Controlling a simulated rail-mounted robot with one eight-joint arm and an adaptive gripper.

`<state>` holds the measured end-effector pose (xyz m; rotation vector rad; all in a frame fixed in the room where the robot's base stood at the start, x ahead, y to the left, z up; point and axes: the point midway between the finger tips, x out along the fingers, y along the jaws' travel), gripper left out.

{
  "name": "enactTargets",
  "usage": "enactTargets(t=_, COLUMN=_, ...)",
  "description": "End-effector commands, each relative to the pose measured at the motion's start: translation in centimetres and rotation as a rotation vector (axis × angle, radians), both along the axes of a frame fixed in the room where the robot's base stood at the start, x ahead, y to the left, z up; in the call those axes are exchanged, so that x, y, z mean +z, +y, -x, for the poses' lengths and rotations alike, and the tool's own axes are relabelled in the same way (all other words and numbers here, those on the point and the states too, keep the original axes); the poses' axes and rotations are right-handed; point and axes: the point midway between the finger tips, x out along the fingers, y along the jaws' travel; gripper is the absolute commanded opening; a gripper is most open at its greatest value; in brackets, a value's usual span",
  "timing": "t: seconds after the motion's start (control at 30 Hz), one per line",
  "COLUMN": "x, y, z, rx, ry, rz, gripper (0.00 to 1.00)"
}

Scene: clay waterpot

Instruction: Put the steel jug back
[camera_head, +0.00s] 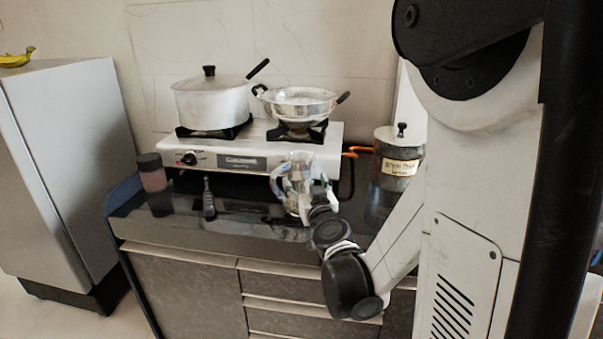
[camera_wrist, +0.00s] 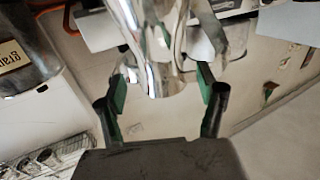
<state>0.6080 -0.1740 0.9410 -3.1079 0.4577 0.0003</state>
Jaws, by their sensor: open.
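A shiny steel jug (camera_head: 294,188) stands on the dark counter in front of the stove, in the head view, with its handle on the left. My gripper (camera_head: 319,197) is beside it at its right, low along its body. In the wrist view the jug (camera_wrist: 150,45) reaches between the two green-padded fingers of my gripper (camera_wrist: 162,82). The fingers are open, one on each side of the jug. I cannot tell whether either pad touches it. Part of the jug's right side is hidden by my gripper in the head view.
Behind is a white stove (camera_head: 240,155) with a lidded pot (camera_head: 211,103) and a steel pan (camera_head: 300,103). A labelled canister (camera_head: 397,160) stands right. A jar (camera_head: 152,172) and a dark-handled tool (camera_head: 208,200) are left on the counter (camera_head: 240,226). Its front edge is near.

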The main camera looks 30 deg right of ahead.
Motion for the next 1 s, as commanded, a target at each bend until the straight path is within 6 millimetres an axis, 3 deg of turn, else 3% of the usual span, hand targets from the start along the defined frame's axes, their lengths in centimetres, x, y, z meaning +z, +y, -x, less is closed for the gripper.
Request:
enactTargets(t=0.1, x=0.1, y=0.7, z=2.3, rx=0.0, ry=0.0, rz=0.0, gripper=0.7)
enactTargets(t=0.3, x=0.0, y=1.4, z=4.7, rx=0.0, ry=0.0, rz=0.0, gripper=0.7)
enactTargets(t=0.53, x=0.4, y=2.8, z=5.3, rx=0.037, ry=0.015, rz=-0.003, gripper=0.7)
enactTargets(t=0.77, x=1.4, y=9.0, z=5.1, rx=0.22, ry=0.127, rz=-0.031, gripper=0.7)
enactTargets(t=1.0, x=1.0, y=14.9, z=7.7, rx=0.374, ry=0.335, rz=-0.075, gripper=0.7)
